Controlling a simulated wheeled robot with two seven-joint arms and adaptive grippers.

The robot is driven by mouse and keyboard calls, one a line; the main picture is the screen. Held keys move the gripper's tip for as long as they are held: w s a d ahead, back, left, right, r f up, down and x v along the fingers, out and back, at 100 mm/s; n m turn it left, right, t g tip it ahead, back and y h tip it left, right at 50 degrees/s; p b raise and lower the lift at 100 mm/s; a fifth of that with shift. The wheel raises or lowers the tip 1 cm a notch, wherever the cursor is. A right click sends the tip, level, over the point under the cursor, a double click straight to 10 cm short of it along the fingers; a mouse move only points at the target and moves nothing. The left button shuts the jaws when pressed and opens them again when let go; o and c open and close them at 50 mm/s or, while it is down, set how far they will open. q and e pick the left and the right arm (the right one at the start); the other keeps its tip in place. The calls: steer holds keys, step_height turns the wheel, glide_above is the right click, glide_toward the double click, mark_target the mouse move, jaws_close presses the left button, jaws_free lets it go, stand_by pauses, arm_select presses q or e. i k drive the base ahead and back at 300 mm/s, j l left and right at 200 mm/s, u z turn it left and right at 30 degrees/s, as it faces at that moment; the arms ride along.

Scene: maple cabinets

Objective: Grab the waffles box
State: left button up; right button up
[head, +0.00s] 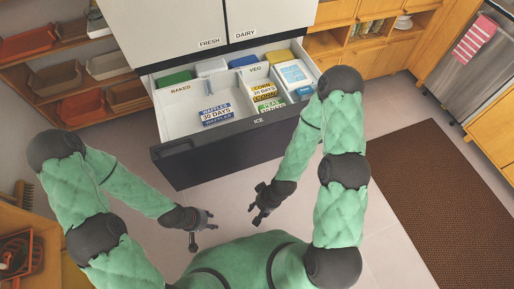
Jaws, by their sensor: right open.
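The waffles box (215,114) is white and blue, labelled "WAFFLES 30 DAYS". It lies in the left compartment, marked "BAKED", of the pulled-out freezer drawer (180,148). My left gripper (204,234) is in front of the drawer and below the box in the picture, with its fingers spread and empty. My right gripper (256,204) is to the right of it, also in front of the drawer, open and empty. Neither gripper touches the box.
Corn (264,91) and peas (269,106) boxes lie in the "VEG" compartment, beside a light blue-and-white box (294,75). A green box (174,78) is at the drawer's back left. Shelves with trays stand left; a brown mat (440,195) lies right.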

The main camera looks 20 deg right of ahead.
mark_target(218, 114)
steer(key=i+l+u, duration=0.1)
steer(key=l+u, duration=0.3)
steer(key=i+l+u, duration=0.1)
steer(key=u, duration=0.3)
steer(key=l+u, duration=0.4)
